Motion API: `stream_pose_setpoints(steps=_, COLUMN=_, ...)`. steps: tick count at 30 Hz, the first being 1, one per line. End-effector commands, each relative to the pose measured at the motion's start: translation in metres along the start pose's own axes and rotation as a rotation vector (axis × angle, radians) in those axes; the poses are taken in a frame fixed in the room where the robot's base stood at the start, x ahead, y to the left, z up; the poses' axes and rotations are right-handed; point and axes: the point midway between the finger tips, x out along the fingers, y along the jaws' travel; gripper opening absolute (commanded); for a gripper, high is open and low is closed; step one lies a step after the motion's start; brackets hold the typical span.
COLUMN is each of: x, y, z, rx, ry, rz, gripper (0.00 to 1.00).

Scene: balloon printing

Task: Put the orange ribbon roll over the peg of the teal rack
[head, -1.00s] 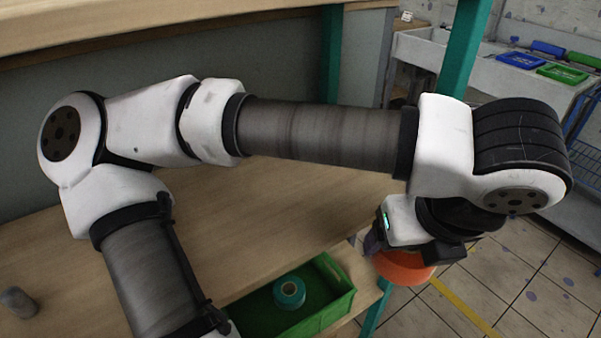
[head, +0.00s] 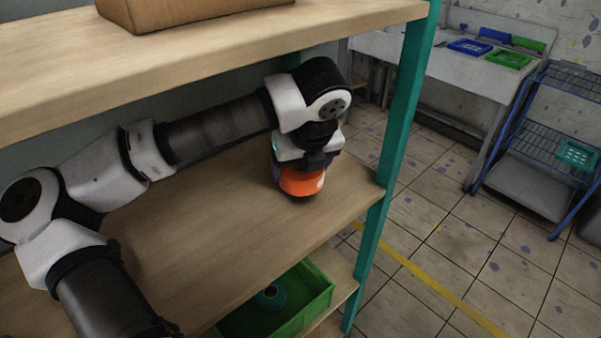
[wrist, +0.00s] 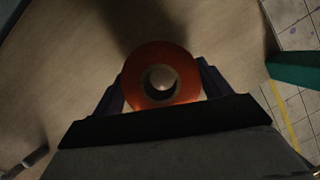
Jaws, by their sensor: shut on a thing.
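The orange ribbon roll (head: 302,181) is held in my gripper (head: 305,165), low over the middle wooden shelf near its right end. In the wrist view the roll (wrist: 160,52) faces me with its round hole open, and the fingers of my gripper (wrist: 162,84) close on its two sides. Whether the roll touches the shelf is unclear. The shelving has teal posts (head: 404,95) and wooden boards. A dark, short rod-like thing (wrist: 33,157) shows at the wrist view's lower left; I cannot tell whether it is the peg.
A green crate (head: 318,300) with a teal roll (head: 270,296) sits on the lower shelf. A cardboard box (head: 190,12) stands on the top shelf. A blue wire cart (head: 520,130) stands at the right. The tiled floor between is clear.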

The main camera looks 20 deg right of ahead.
Motion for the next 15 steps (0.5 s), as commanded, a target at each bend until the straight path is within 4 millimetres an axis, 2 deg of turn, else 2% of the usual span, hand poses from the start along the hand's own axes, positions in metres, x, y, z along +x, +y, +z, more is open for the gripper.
stream_pose_setpoints(steps=7, x=0.029, y=0.0, z=-0.01, rx=0.0, ry=0.002, rz=-0.001, gripper=0.53)
stream_pose_setpoints(steps=15, x=0.033, y=0.0, z=-0.011, rx=0.0, ry=0.001, rz=-0.001, gripper=0.53)
